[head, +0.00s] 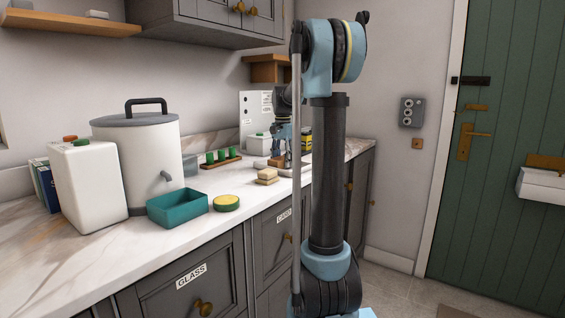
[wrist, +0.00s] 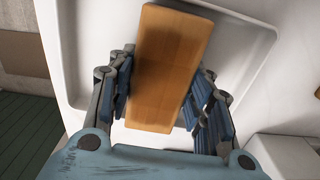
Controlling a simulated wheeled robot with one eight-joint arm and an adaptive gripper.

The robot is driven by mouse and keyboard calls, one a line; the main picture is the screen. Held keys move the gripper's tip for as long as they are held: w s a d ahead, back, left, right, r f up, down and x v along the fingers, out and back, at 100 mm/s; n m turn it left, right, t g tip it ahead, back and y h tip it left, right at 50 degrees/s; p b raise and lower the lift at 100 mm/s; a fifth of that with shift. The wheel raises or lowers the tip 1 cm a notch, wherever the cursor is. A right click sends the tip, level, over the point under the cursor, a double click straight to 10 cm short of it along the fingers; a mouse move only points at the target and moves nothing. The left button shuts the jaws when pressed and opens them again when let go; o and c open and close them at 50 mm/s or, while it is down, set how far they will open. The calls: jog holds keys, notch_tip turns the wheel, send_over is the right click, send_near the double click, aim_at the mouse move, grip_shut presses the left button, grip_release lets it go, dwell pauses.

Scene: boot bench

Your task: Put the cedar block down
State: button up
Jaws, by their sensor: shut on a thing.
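The cedar block (wrist: 168,62) is a long orange-brown wooden piece, seen large in the wrist view. My gripper (wrist: 163,92) is shut on it, with blue-padded fingers along both long sides. Below the block in the wrist view is a white tray-like surface with a raised rim (wrist: 262,62). I cannot tell whether the block touches it. In the head view my gripper (head: 281,145) points down over the far part of the counter, partly hidden behind my arm, with a small brown part of the block (head: 275,162) beneath it.
On the marble counter (head: 120,240) stand a white lidded container (head: 140,150), a white canister (head: 88,185), a teal bin (head: 177,208), a green-yellow round thing (head: 226,203), a tan stack (head: 267,177) and a wooden rack with green pieces (head: 220,158).

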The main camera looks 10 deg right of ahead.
aim_at(283, 157)
jog(key=o, duration=1.2)
notch_tip(283, 157, up, 12)
jog(key=shift+r, duration=0.1)
